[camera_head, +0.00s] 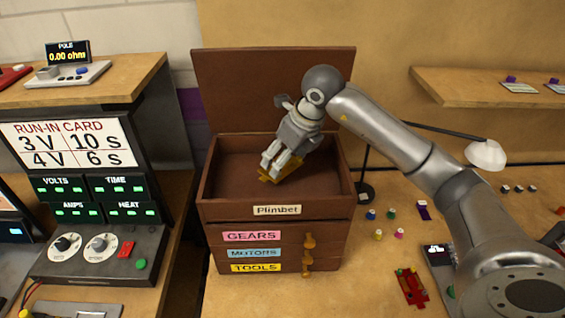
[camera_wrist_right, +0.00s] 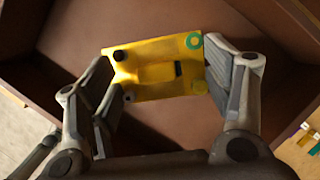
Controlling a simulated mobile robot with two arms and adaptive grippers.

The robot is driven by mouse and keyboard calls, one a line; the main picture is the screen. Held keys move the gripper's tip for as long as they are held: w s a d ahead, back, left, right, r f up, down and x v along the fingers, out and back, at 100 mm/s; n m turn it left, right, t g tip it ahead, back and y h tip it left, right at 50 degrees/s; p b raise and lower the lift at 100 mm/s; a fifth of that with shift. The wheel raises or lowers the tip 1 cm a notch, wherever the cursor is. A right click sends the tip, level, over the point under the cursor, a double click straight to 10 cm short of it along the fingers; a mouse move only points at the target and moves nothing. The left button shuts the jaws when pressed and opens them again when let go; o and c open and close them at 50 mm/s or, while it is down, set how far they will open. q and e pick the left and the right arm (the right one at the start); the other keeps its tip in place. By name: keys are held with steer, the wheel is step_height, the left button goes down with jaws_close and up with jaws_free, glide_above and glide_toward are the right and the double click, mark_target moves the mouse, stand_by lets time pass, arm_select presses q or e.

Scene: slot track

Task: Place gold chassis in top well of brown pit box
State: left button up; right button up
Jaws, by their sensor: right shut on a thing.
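The brown pit box (camera_head: 275,213) stands on the bench with its lid (camera_head: 235,85) raised. Its top well (camera_head: 232,170) is open; the part I see is bare. My right gripper (camera_head: 275,168) reaches down into the well from above. It is shut on the gold chassis (camera_head: 268,179), a flat yellow piece partly hidden by the fingers in the head view. In the right wrist view the chassis (camera_wrist_right: 160,88) lies between the two fingers, with a green ring at one corner and dark round parts. I cannot tell whether it touches the well floor. My left gripper is not in view.
The drawers below read GEARS, MOTORS and TOOLS, with gold handles (camera_head: 308,242). A run-in station (camera_head: 85,200) stands left. A desk lamp (camera_head: 485,154) and several small coloured parts (camera_head: 390,213) are right. A red chassis (camera_head: 411,287) lies on the bench at the lower right.

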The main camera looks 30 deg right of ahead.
steer(key=shift+w+f, duration=0.2)
steer(key=shift+f, duration=0.05)
steer(key=p+x, duration=0.2)
steer(key=shift+s+f, duration=0.1)
steer(key=shift+f, duration=0.8)
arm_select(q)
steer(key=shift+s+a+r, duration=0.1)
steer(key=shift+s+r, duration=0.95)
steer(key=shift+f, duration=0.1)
arm_select(e)
steer(key=shift+f, duration=0.1)
steer(key=o, duration=1)
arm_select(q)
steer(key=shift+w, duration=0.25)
arm_select(e)
steer(key=shift+o, duration=0.2)
